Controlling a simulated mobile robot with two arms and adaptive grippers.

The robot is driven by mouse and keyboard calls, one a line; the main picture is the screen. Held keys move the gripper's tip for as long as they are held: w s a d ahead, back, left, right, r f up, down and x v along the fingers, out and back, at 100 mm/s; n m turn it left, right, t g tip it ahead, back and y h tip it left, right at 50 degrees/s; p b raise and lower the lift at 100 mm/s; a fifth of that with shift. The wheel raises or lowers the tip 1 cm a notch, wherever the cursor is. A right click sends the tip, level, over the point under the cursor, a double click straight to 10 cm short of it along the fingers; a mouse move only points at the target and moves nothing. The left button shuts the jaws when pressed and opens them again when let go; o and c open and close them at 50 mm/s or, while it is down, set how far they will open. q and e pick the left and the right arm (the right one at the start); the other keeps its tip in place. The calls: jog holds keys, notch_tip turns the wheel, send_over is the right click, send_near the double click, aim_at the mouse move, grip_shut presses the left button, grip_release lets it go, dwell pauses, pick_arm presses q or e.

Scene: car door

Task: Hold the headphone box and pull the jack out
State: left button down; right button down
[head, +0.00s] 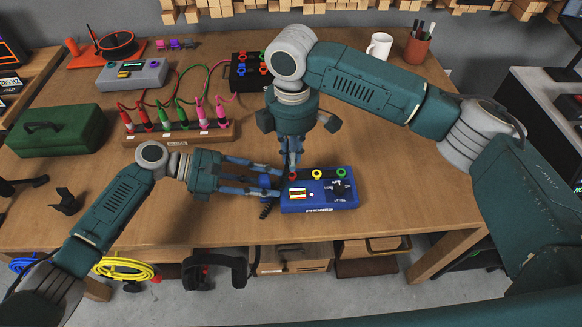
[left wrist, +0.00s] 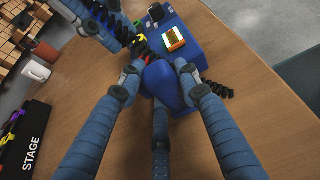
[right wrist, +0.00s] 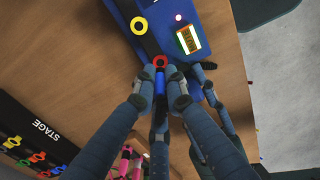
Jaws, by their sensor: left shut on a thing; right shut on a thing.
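The blue headphone box (head: 319,200) sits near the front edge of the table, with red, yellow and green ringed sockets along its back and a small screen on its face. My left gripper (head: 277,186) is shut on its left end; the left wrist view shows the fingers on either side of the blue body (left wrist: 166,88). My right gripper (head: 292,163) points down and is shut on the blue jack (right wrist: 160,84) right by the red-ringed socket (right wrist: 160,61). Whether the jack's tip is inside the socket is hidden by the fingers. A black coiled cable (head: 266,210) hangs beside the left end.
A wooden rack with coloured plugs (head: 180,132), a green toolbox (head: 55,131) and a grey device (head: 132,75) stand to the left. A black stage box (head: 248,72) is behind my right gripper. A white mug (head: 380,46) stands at the back. The table right of the box is clear.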

jog(key=shift+r, duration=1.2)
pick_arm(q)
jog(key=c, duration=1.2)
grip_release()
jog(key=shift+o, duration=0.2)
jog(key=shift+a, duration=0.1)
